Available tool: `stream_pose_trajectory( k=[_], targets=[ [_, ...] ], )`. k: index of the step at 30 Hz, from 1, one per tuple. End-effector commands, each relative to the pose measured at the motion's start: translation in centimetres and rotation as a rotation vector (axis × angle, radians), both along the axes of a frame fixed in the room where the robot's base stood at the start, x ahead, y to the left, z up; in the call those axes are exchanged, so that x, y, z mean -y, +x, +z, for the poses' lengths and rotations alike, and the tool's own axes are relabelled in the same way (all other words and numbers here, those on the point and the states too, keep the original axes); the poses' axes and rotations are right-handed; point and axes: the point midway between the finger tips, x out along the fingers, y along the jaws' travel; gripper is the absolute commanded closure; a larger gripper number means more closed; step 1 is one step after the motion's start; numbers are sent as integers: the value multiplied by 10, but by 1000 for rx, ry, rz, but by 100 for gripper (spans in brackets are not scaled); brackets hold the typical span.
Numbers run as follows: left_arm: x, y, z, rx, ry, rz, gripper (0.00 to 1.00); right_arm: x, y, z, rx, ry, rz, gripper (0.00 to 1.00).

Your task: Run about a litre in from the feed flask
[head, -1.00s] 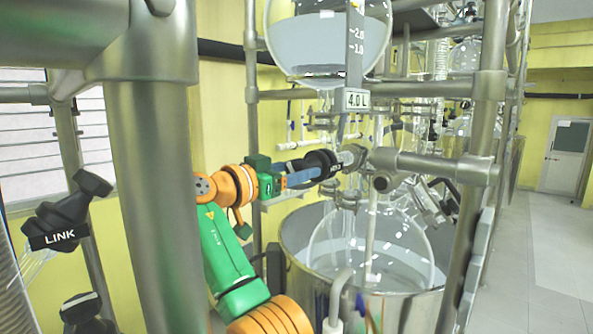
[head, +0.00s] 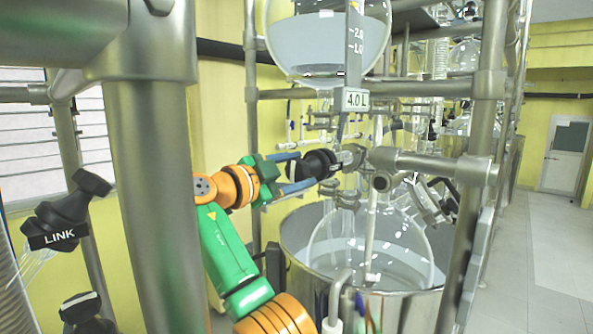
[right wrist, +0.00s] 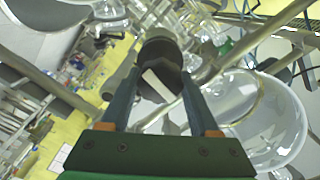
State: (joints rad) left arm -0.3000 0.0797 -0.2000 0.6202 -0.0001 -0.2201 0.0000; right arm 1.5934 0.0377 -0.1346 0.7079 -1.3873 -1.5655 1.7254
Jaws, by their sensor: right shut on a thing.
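The feed flask (head: 325,42) is a round glass vessel at the top middle of the head view, holding clear pale liquid. A grey scale strip (head: 355,45) stands in front of it, with a "4.0 L" plate (head: 356,99) below. A black valve knob (head: 319,163) sits under the flask, on the glass line. My right gripper (head: 312,171) is shut on this knob, one blue finger above and one below. In the right wrist view the fingers hold the knob (right wrist: 160,55), which has a pale mark. My left gripper is out of view.
A round glass reactor (head: 335,245) with liquid stands in a steel bath (head: 295,250) below. Steel posts and rails (head: 487,120) frame the rig. A black "LINK" knob (head: 60,232) is at the left. The floor aisle (head: 540,260) at the right is clear.

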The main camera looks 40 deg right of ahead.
Motion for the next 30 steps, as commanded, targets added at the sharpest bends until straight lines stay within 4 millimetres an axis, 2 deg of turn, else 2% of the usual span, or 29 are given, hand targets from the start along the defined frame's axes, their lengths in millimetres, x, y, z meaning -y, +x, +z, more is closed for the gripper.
stream_pose_trajectory(
  k=[10,26,27,30],
  targets=[
    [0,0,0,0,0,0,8,0,0,-1,124,12,0,94],
    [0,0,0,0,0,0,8,0,0,-1,146,15,1,94],
    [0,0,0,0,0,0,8,0,0,-1,146,14,2,36],
    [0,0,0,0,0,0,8,0,0,0,146,13,1,9]
  ],
)
